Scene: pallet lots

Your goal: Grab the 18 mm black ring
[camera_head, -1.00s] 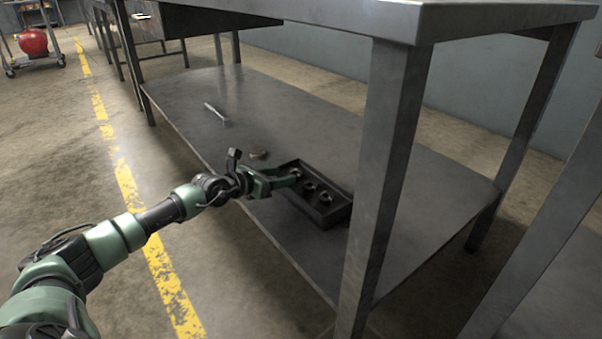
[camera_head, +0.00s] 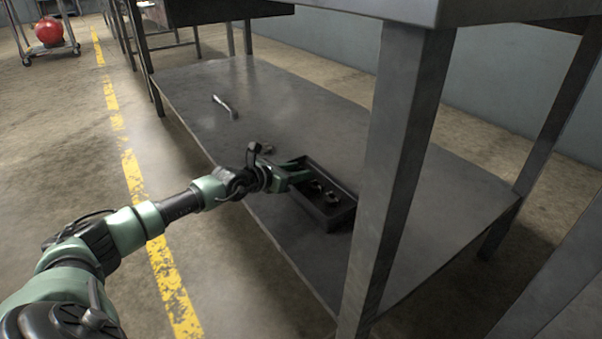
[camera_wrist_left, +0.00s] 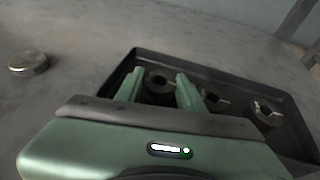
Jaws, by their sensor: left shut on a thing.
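A dark tray (camera_head: 338,223) sits on the lower shelf of a metal table. It also shows in the wrist view (camera_wrist_left: 225,78). In the wrist view it holds a row of dark rings: one ring (camera_wrist_left: 158,86) at the left, a middle ring (camera_wrist_left: 212,99) and a right ring (camera_wrist_left: 264,114). I cannot read their sizes. My left gripper (camera_head: 300,174) reaches into the tray's left end. Its green fingers (camera_wrist_left: 158,79) are shut on the left ring, one on each side, with the ring still down in the tray. My right gripper is out of view.
A small round metal piece (camera_wrist_left: 28,63) lies on the shelf (camera_head: 200,90) left of the tray. A wrench-like tool (camera_head: 225,106) lies farther back. A thick table leg (camera_head: 392,170) stands just right of the tray, and the tabletop (camera_head: 450,10) overhangs.

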